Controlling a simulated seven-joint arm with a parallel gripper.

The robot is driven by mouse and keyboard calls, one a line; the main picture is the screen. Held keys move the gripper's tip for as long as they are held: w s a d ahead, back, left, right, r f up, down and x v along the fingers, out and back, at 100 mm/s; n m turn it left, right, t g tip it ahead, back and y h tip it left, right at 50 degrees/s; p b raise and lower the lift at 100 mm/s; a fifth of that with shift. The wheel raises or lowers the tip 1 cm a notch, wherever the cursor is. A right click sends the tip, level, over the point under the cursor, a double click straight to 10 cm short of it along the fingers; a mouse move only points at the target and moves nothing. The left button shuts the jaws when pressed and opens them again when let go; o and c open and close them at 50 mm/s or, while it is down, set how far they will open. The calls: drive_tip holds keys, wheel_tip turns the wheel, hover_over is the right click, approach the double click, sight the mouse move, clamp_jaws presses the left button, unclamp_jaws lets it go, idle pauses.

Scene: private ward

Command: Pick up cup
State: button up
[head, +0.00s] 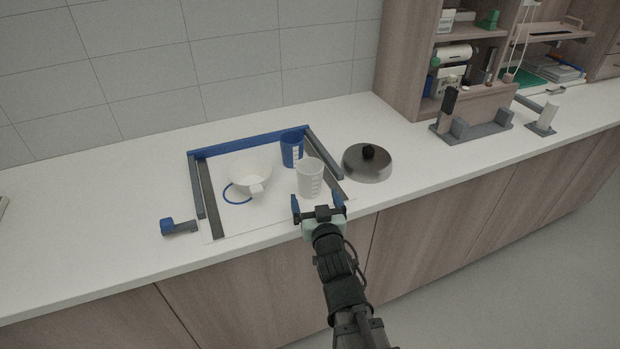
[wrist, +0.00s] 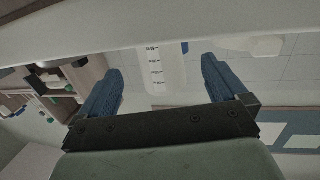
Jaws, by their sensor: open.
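A white cup (head: 311,177) with dark measuring marks stands upright on the counter, near the right side of a blue and grey frame. A blue cup (head: 291,149) stands just behind it, to the left. My gripper (head: 319,201) is open and empty at the counter's front edge, just in front of the white cup. In the wrist view, which looks upside down, the white cup (wrist: 160,70) lies beyond the gap between my blue fingers (wrist: 162,72), with a sliver of blue beside it. The cup's lower front is partly hidden by my gripper in the head view.
A white bowl-like vessel (head: 250,172) and a blue ring (head: 238,193) lie left of the cups. The blue and grey frame (head: 247,140) borders them. A metal lid (head: 367,163) with a black knob is at right. A small blue-grey block (head: 178,226) lies at left. The far-left counter is largely clear.

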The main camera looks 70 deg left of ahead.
sight(312, 189)
drive_tip(key=x, duration=0.6)
drive_tip(key=shift+a, duration=0.1)
drive_tip(key=shift+c, duration=0.4)
clamp_jaws()
idle(0.5)
